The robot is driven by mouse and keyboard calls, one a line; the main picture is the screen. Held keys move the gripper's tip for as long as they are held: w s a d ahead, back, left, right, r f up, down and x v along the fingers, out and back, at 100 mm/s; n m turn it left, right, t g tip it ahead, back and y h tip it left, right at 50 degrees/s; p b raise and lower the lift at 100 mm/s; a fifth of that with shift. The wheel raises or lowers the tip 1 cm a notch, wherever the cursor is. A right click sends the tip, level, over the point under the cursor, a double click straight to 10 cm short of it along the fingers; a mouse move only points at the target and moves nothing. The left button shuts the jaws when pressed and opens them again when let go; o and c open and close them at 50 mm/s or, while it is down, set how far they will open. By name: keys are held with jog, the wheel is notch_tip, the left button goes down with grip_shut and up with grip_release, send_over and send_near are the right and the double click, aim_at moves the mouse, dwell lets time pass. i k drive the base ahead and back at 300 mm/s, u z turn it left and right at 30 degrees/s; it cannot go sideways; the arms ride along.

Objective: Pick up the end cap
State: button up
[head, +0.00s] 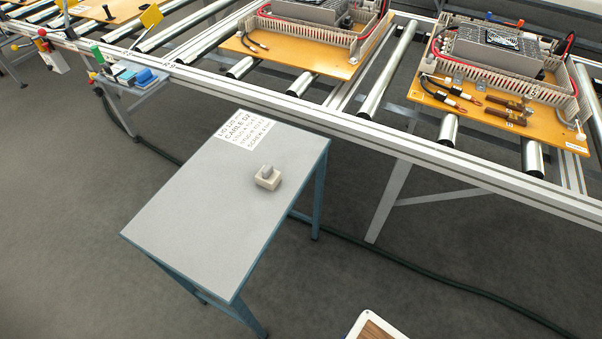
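A small pale beige square piece (268,179) with a grey rounded knob on top sits on the grey top of a small table (212,216). It is right of the table's middle, near its right edge. It looks like the end cap, but it is too small to be sure. It stands clear of other objects. My gripper is not in view.
A printed label lies at the table's back edge; the rest of the top is bare. Behind it runs a roller conveyor (330,117) with orange boards (240,46) carrying slotted ducts, wires and grey units. A dark cable (400,268) crosses the floor.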

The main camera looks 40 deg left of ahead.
aim_at(268, 178)
jog(key=z, duration=0.7)
jog(key=i, duration=0.9)
jog(key=u, duration=3.15)
jog(key=i, duration=0.5)
jog(key=u, duration=1.25)
jog(key=k, duration=0.95)
jog(key=z, duration=0.95)
jog(key=i, duration=0.25)
jog(key=u, duration=0.05)
